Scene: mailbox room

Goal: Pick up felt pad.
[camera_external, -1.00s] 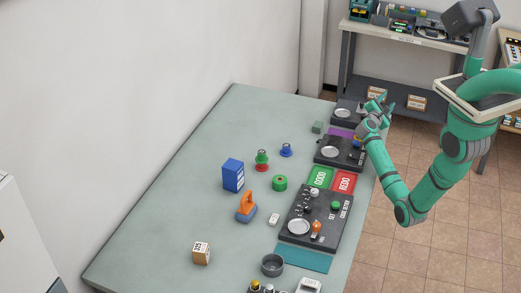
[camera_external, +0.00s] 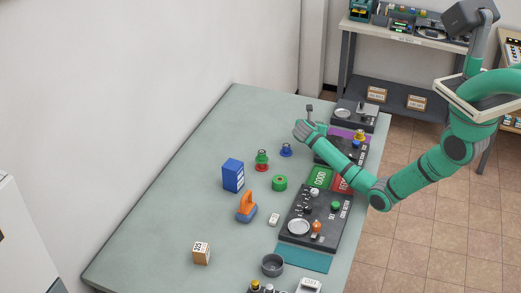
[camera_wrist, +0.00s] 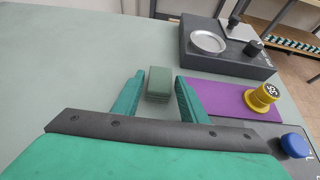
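A small grey-green block, which looks like the felt pad (camera_wrist: 160,84), lies on the grey-green table. In the wrist view it shows between the two green fingers of my gripper (camera_wrist: 159,76), near their tips. The fingers are spread, with a gap on each side of the block, so the gripper is open and not closed on it. In the external view my gripper (camera_external: 318,126) is low over the far part of the table and hides the block.
Beyond the block stands a dark panel with a round metal dish (camera_wrist: 208,41). A purple mat (camera_wrist: 225,98) with a yellow knob (camera_wrist: 262,96) lies to its right. A blue box (camera_external: 233,175) and an orange-handled block (camera_external: 247,206) stand nearer. The table's left side is mostly clear.

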